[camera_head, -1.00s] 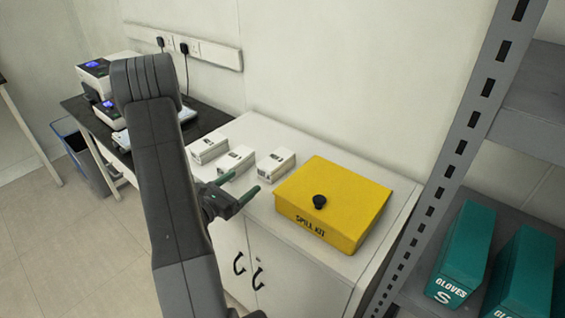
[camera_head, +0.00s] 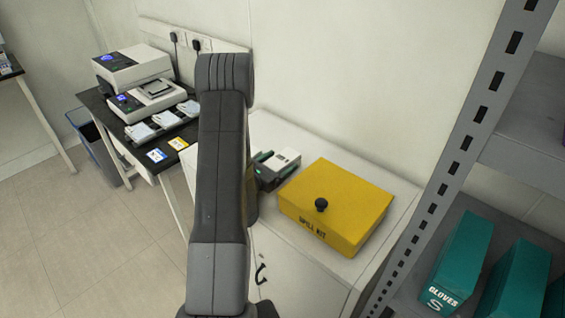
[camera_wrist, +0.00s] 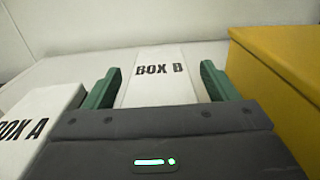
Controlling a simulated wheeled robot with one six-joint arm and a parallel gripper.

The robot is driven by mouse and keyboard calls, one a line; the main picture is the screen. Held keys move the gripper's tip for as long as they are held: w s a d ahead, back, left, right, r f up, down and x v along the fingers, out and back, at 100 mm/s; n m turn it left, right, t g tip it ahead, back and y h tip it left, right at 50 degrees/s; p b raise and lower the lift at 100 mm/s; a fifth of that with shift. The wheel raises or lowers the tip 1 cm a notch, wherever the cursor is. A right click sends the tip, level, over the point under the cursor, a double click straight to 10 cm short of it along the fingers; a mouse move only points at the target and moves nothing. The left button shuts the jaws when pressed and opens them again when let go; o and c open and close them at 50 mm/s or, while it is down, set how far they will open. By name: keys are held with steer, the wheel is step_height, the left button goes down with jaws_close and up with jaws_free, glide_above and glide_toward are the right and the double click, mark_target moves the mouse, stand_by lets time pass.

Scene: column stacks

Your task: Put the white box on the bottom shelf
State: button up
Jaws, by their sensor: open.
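My gripper (camera_head: 273,164) is low over the white cabinet top, its green fingers open. In the wrist view, a white box marked BOX B (camera_wrist: 158,88) lies between the open fingers, with a gap showing on each side near the tips. The same box shows beyond my gripper in the head view (camera_head: 288,155). A second white box, marked BOX A (camera_wrist: 45,108), is beside the left finger. Grey metal shelving stands at the right; a lower shelf (camera_head: 408,293) holds teal glove boxes. I cannot tell whether it is the bottom one.
A yellow spill kit box (camera_head: 335,205) stands close to the right of my gripper on the white cabinet (camera_head: 375,262). The slotted shelf post (camera_head: 468,135) and an upper shelf (camera_head: 525,145) are at the right. Teal glove boxes (camera_head: 463,255) crowd the lower shelf.

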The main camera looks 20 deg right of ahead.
steer(key=shift+d, duration=0.1)
steer(key=shift+c, duration=0.2)
steer(key=c, duration=1.3)
steer(key=shift+r, duration=0.1)
